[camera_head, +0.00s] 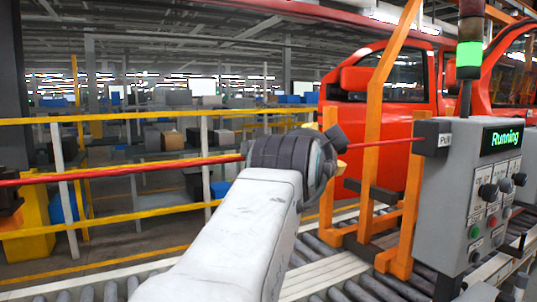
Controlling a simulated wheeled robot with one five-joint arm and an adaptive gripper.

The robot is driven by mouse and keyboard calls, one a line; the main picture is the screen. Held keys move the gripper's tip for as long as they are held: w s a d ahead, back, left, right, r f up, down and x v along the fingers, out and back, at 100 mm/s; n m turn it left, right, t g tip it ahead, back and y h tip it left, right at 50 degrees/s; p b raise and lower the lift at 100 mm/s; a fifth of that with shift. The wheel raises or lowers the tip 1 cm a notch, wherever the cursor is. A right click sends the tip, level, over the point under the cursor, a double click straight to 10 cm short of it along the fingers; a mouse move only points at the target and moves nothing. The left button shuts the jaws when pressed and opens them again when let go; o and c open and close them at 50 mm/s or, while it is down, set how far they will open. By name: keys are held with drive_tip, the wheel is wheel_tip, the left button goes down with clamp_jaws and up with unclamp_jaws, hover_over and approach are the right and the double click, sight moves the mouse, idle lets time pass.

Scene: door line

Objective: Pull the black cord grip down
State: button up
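A red cord (385,142) runs across the view from the left edge, behind my arm, to a black box marked "Pull" (436,138) on the grey control box. A dark tilted block (341,137) shows just right of my wrist, at the cord's height; it looks like the black cord grip, but I cannot be sure. My gripper (335,147) is mostly hidden behind my wrist. Only small yellow parts show above and below the dark block, so I cannot tell whether the fingers are open, shut or touching it.
The grey control box (455,215) with knobs, buttons and a green "Running" display stands at the right under a green lamp (469,60). Orange frames (372,120) and a red vehicle body (400,100) stand behind. A yellow railing (110,218) runs at left; conveyor rollers (385,288) lie below.

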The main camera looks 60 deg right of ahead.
drive_tip(key=shift+f, duration=0.1)
clamp_jaws()
wheel_tip(320, 180, down, 5)
drive_tip(key=b, duration=0.6)
drive_tip(key=shift+d, duration=0.1)
drive_tip(key=shift+o, duration=0.4)
unclamp_jaws()
drive_tip(key=v, duration=1.2)
drive_tip(key=shift+r, duration=0.25)
